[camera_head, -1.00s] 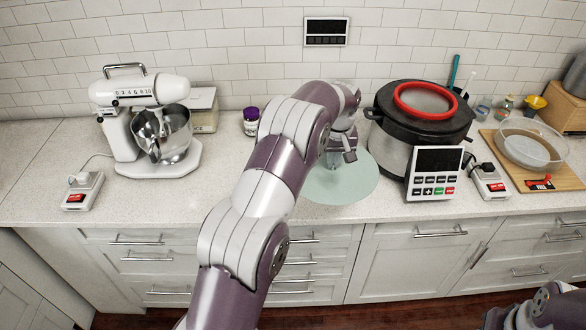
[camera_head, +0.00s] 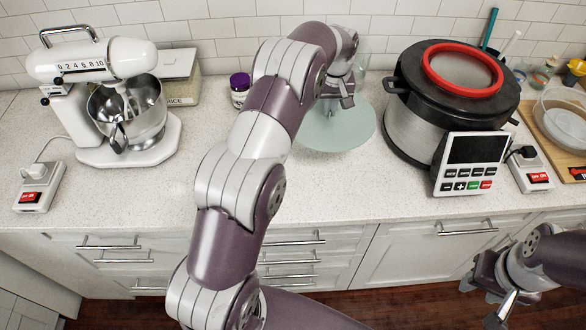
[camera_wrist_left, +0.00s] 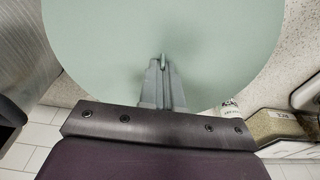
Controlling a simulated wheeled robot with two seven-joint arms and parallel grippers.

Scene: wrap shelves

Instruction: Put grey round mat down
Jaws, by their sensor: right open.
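The round mat (camera_head: 322,135), a thin pale grey-green disc, is over the back of the counter, between the mixer and the pot. My left gripper (camera_head: 343,98) reaches down to it from above. In the left wrist view the mat (camera_wrist_left: 100,45) fills most of the upper picture, and my left gripper (camera_wrist_left: 163,65) has its fingers together on it. The exact grip point is partly hidden. I cannot tell whether the mat touches the counter. My right gripper (camera_head: 488,292) is open and empty at lower right, in front of the cabinets.
A purple-capped jar (camera_head: 239,92) stands left of the mat. A large pot (camera_head: 430,115) with a keypad panel (camera_head: 470,163) is close on the right. The counter front (camera_head: 330,190) is clear.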

